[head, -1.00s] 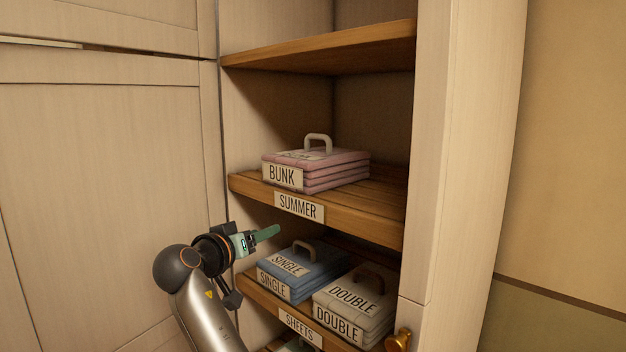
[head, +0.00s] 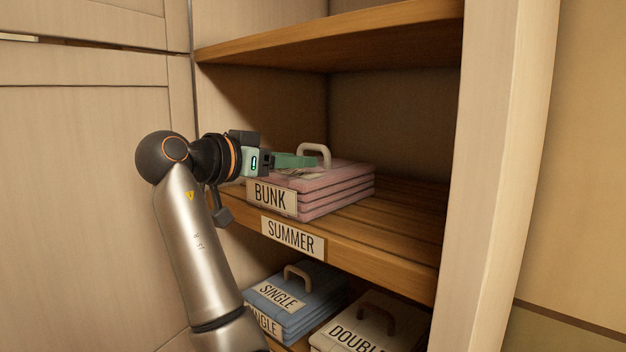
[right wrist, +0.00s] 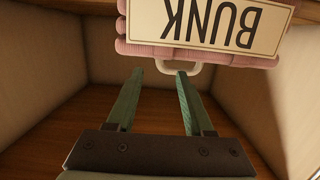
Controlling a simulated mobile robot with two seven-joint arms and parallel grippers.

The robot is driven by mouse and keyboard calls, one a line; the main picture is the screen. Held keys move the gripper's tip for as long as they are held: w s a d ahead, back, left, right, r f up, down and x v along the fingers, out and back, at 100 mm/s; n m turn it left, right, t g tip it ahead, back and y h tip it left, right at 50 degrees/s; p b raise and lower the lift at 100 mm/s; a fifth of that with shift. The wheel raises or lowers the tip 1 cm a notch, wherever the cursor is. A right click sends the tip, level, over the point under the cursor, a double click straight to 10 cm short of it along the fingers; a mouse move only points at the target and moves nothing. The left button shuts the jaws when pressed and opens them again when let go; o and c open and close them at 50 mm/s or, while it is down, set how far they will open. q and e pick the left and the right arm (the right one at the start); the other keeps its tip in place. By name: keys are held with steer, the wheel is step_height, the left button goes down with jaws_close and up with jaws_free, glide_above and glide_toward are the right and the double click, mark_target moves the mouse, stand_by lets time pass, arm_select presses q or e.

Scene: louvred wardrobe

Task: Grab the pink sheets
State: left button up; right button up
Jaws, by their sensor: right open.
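The pink sheets (head: 335,190) lie folded in a stack on the middle shelf, with a "BUNK" label in front and a pale handle (head: 326,152) on top. My right gripper (head: 308,161) is above the stack at its left, with its green fingers reaching to the handle. In the right wrist view the sheets (right wrist: 124,30) show upside down at the top. There the right gripper (right wrist: 159,73) is open, and its right fingertip overlaps the handle (right wrist: 202,68). I cannot tell whether they touch. My left gripper is not in view.
The shelf marked "SUMMER" (head: 293,238) has free room right of the stack. Another shelf (head: 340,38) is above. Blue (head: 300,300) and cream (head: 362,325) labelled stacks sit below. The wardrobe's side post (head: 500,170) stands at right and a closed panel (head: 80,180) at left.

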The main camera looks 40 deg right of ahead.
mark_target(325, 159)
steer(key=shift+w+d+f, duration=0.1)
steer(key=shift+d, duration=0.55)
steer(key=shift+w+d+f, duration=0.1)
steer(key=shift+d, duration=0.5)
steer(key=d, duration=0.1)
steer(key=d+p, duration=0.1)
steer(key=d, duration=0.1)
steer(key=d+p, duration=0.1)
steer(key=d, duration=0.1)
steer(key=shift+f, duration=0.3)
steer(key=shift+w+d+f, duration=0.1)
steer(key=shift+c, duration=0.2)
jaws_close()
